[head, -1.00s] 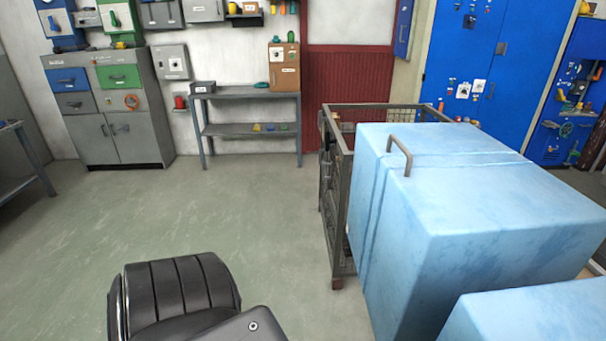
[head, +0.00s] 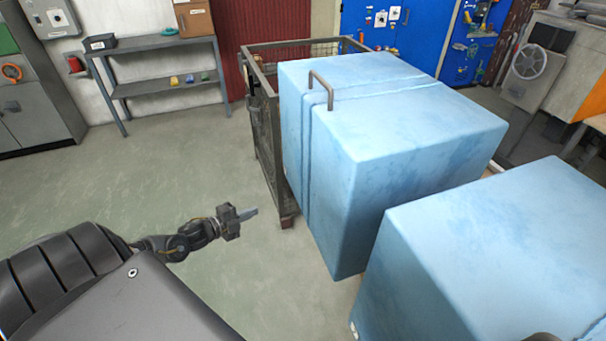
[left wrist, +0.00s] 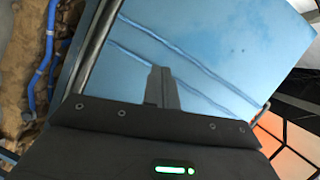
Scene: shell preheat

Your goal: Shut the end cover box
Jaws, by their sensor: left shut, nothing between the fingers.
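A large light blue box (head: 400,150) with a grey bar handle (head: 321,88) on top stands right of centre in the head view. Grooves run across its top and down its left side. A second light blue box (head: 490,245) stands nearer, at the lower right. I cannot tell which is the end cover box, or whether a lid is open. My left gripper (head: 252,212) is shut and empty, left of the far box and apart from it. In the left wrist view its fingers (left wrist: 161,88) show against a blue grooved surface (left wrist: 215,45). My right gripper is out of view.
A metal mesh crate (head: 262,130) stands behind and left of the far box. A grey shelf table (head: 165,85) stands by the back wall, and a blue cabinet (head: 420,35) is behind. The floor (head: 190,160) left of the crate is clear.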

